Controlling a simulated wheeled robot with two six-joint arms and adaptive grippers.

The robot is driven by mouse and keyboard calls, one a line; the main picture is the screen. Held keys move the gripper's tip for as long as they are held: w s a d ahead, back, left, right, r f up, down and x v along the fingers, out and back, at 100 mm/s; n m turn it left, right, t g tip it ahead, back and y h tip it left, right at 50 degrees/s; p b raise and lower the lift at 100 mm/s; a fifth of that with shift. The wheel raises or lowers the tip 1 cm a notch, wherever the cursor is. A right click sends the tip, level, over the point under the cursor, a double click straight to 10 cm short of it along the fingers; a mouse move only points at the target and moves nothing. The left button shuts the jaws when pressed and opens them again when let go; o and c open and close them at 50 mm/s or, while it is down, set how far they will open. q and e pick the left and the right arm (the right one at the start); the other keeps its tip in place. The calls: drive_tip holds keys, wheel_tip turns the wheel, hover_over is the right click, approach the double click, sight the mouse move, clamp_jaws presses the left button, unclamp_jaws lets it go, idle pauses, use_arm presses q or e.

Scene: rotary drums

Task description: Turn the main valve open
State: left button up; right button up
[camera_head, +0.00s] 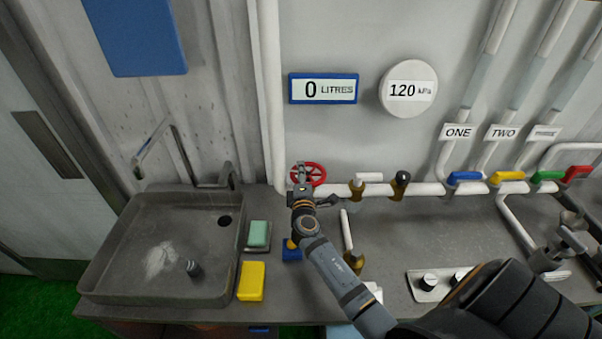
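A red round handwheel valve (317,173) sits on the white pipe along the wall, just right of the vertical pipe. My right gripper (302,178) is at the wheel's lower left and overlaps part of it. I cannot tell whether the fingers touch or grip the rim, nor how far apart they are. My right arm reaches up from the lower right. The blue-framed display (322,89) above reads 0 LITRES. The round gauge (408,89) reads 120 kPa.
Right along the pipe are brass valves (357,190) and blue (464,177), yellow (507,176), green (547,176) and red (578,173) levers. A sink (120,297) stands left, with a yellow sponge (251,281) beside it.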

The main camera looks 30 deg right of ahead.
clamp_jaws()
idle(0.3)
idle(1.2)
drive_tip(key=shift+o, duration=2)
unclamp_jaws()
drive_tip(key=shift+s, duration=0.1)
drive_tip(key=v, duration=1.1)
drive_tip(key=shift+s+a, duration=0.2)
drive_tip(key=shift+s, duration=0.15)
